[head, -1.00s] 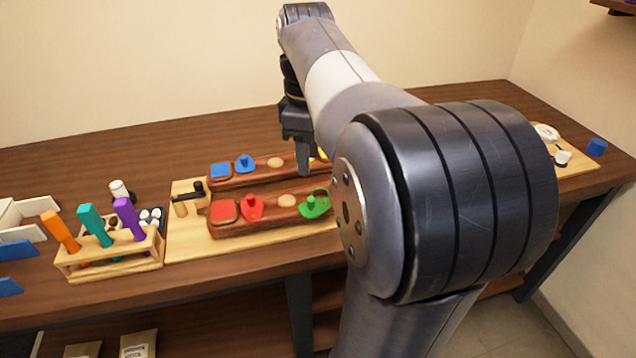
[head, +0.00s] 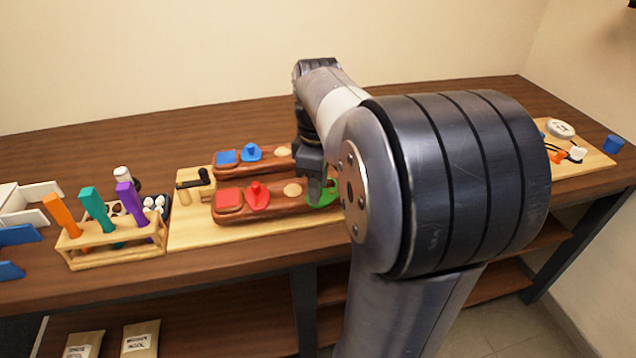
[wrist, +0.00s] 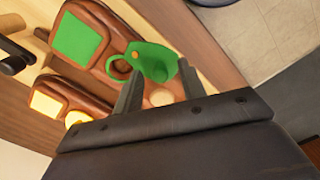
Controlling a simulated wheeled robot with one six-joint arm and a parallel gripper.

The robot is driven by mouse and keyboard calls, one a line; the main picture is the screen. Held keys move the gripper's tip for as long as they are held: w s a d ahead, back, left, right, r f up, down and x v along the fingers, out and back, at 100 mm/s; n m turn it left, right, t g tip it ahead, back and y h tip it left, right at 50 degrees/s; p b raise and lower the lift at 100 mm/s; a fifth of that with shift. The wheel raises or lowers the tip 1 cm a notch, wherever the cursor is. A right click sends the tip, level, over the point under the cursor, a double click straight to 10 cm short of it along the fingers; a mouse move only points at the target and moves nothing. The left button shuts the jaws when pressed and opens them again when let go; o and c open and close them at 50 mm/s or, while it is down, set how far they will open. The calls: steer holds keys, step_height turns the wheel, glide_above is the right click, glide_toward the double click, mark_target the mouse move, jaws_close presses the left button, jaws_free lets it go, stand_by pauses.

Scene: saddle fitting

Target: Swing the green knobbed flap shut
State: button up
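The green knobbed flap (head: 322,197) is on the front wooden block (head: 275,208), at the right end of what shows. In the wrist view the flap (wrist: 152,60) lies between and just beyond my fingertips, beside a round recess with a green rim (wrist: 118,68). A square green pad (wrist: 78,38) sits farther along the same block. My gripper (head: 316,192) is low over the flap. In the wrist view my gripper (wrist: 160,72) has its two fingers apart. I cannot tell whether either finger touches the knob. My arm hides the block's right end in the head view.
The front block also bears a red pad (head: 229,200) and red knobbed flap (head: 257,195). A second block behind has a blue pad (head: 226,157) and blue flap (head: 250,152). A rack of colored handles (head: 115,245) stands left. A black-handled latch (head: 203,178) is beside the blocks.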

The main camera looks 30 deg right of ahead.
steer(key=shift+c, duration=0.2)
jaws_close()
steer(key=shift+r+p, duration=0.1)
steer(key=shift+p, duration=0.2)
steer(key=m+p, duration=0.1)
steer(key=m, duration=0.1)
steer(key=w+m+p, duration=0.1)
steer(key=p, duration=0.1)
steer(key=shift+r+m, duration=0.15)
steer(key=shift+m, duration=0.25)
steer(key=m+p, duration=0.1)
steer(key=m, duration=0.1)
steer(key=w+m+p, duration=0.1)
steer(key=d+m+p, duration=0.1)
steer(key=m, duration=0.1)
steer(key=shift+w+m, duration=0.15)
steer(key=shift+m, duration=0.15)
steer(key=m+p, duration=0.1)
steer(key=m, duration=0.1)
steer(key=d+m+p, duration=0.1)
steer(key=m, duration=0.1)
steer(key=w+m+p, duration=0.1)
steer(key=m, duration=0.1)
steer(key=shift+d, duration=0.35)
steer(key=m, duration=0.2)
steer(key=d+m+p, duration=0.1)
steer(key=m, duration=0.2)
steer(key=shift+s+d+f+m, duration=0.1)
steer(key=shift+d+f+m, duration=0.1)
steer(key=shift+d+m, duration=0.1)
